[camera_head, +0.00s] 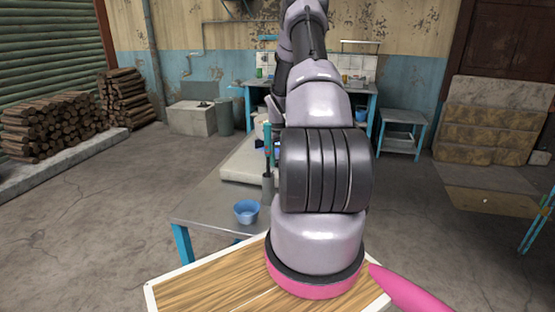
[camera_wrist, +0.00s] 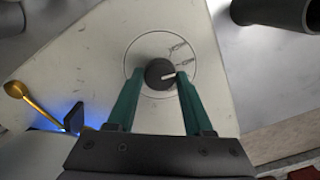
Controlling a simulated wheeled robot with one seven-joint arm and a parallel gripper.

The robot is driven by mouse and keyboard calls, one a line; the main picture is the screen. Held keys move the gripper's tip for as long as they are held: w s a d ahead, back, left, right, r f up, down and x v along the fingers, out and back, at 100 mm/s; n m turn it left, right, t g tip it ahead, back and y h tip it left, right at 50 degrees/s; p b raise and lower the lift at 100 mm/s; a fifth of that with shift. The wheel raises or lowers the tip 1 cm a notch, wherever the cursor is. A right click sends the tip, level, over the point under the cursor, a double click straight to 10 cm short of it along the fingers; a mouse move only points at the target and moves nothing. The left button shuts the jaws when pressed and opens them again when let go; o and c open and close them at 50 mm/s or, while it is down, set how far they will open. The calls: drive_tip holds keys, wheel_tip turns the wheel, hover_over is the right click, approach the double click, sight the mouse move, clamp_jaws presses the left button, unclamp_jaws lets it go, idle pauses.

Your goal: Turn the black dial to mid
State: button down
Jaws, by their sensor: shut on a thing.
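The black dial (camera_wrist: 160,74) shows in the wrist view, on a pale, worn panel (camera_wrist: 95,60) inside a thin printed ring with small marks at its upper right. A white pointer line on the dial points right. My gripper (camera_wrist: 158,80) has green fingers, one on each side of the dial, and is shut on it. In the head view the dial is hidden behind my arm; a bit of a green finger (camera_head: 267,140) shows left of the arm, above the pale stove-like unit (camera_head: 238,165).
In the wrist view a brass-coloured rod (camera_wrist: 38,103), a blue glow (camera_wrist: 75,115) and a dark pot-like thing (camera_wrist: 270,12) lie around the panel.

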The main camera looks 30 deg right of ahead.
drive_tip(key=shift+c, duration=1.5)
unclamp_jaws()
drive_tip(key=shift+r, duration=0.1)
wheel_tip(320, 180, up, 11)
